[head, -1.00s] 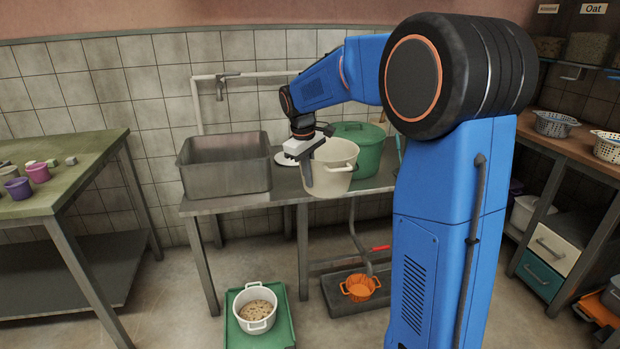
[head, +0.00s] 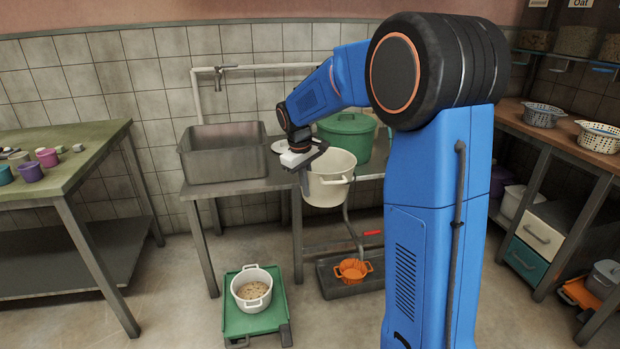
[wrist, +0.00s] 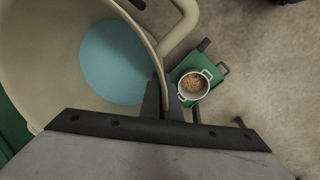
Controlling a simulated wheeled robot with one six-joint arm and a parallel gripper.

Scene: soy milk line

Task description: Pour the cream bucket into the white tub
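The cream bucket (head: 322,186) is at the front edge of the metal table, roughly upright, its lower part overlapping the edge. My gripper (wrist: 165,105) is shut on its rim, one finger inside the wall and one outside. In the wrist view the bucket (wrist: 45,45) shows a flat light-blue surface inside (wrist: 118,62). The white tub (head: 246,301) stands on a green wheeled platform on the floor, lower and left of the bucket, with beige grainy contents. The tub also shows in the wrist view (wrist: 204,91), apart from the bucket.
The green platform (head: 245,325) is low on open floor. A metal basin (head: 225,165) and a green lidded pot (head: 352,140) stand on the metal table (head: 270,182). An orange pot (head: 353,272) sits on a dark low tray under it. A green-topped table (head: 85,150) is at left.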

